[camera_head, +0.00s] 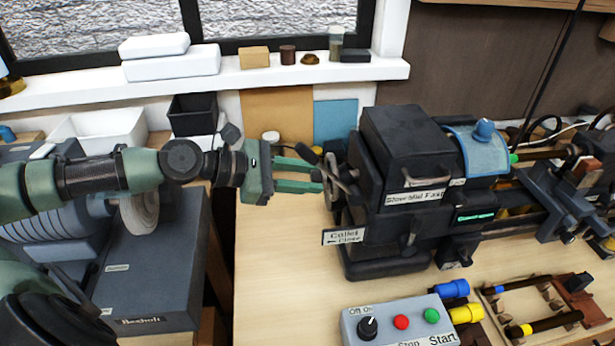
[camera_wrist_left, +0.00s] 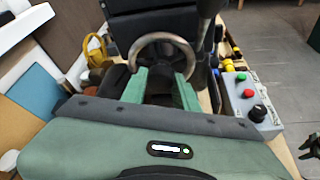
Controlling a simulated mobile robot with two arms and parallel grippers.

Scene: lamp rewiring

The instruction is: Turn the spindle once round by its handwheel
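The handwheel (camera_head: 338,174) is a metal ring at the left end of the dark lathe headstock (camera_head: 408,150). In the left wrist view the handwheel (camera_wrist_left: 163,40) stands straight ahead, in front of a black housing. My left gripper (camera_head: 321,180) points right at the wheel, level with it. Its two green fingers are spread apart, and in the wrist view their tips (camera_wrist_left: 161,76) overlap the wheel's near rim. I cannot tell whether they touch it. The spindle inside the headstock is hidden. A dark green part (camera_wrist_left: 312,148) at the wrist view's right edge may be my right gripper.
A sign reading "Collet Close" (camera_head: 344,236) sticks out below the handwheel. A control box (camera_head: 400,325) with a knob and red and green buttons stands in front. A grey machine (camera_head: 150,270) is at left. The bench top (camera_head: 280,280) left of the control box is clear.

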